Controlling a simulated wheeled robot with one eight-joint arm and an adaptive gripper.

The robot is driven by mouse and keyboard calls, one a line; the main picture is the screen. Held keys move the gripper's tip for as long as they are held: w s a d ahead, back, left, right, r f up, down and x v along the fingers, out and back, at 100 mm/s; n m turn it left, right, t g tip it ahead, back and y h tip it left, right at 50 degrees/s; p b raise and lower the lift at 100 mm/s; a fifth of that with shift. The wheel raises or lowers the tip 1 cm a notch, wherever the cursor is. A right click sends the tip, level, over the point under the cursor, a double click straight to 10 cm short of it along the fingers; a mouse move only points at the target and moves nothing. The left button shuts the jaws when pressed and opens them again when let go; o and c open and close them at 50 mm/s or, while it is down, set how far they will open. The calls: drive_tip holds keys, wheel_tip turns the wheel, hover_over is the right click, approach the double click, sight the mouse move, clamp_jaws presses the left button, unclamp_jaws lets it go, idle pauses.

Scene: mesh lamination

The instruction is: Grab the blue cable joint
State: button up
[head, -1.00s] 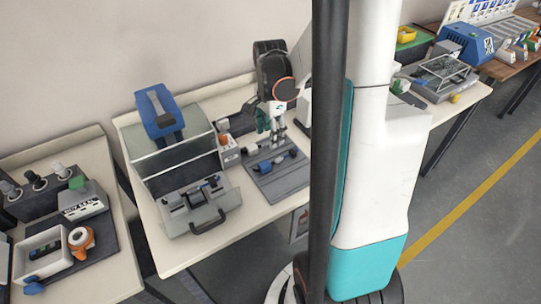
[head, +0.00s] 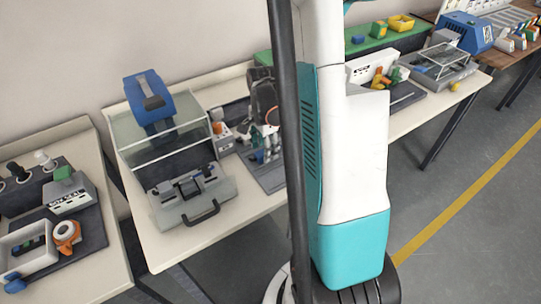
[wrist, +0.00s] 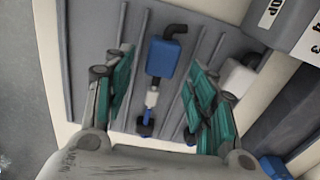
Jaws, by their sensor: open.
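The blue cable joint (wrist: 163,58) lies on a grey grooved board (wrist: 85,45) in the wrist view. It has a blue block, a black elbow at the far end, and a pale section with a dark tip at the near end. My gripper (wrist: 158,78) is open, with its green-padded fingers on either side of the joint and no visible contact. In the head view my gripper (head: 264,150) is low over the board, partly hidden by my column, and the joint cannot be made out clearly.
A white connector (wrist: 240,78) lies just right of the right finger in the wrist view. A grey box with printed labels (wrist: 290,22) stands at the upper right. A glass-sided machine with a blue top (head: 150,98) stands left of the board in the head view.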

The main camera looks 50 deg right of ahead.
drive_tip(key=shift+f, duration=0.5)
drive_tip(key=c, duration=1.2)
drive_tip(key=shift+r, duration=0.2)
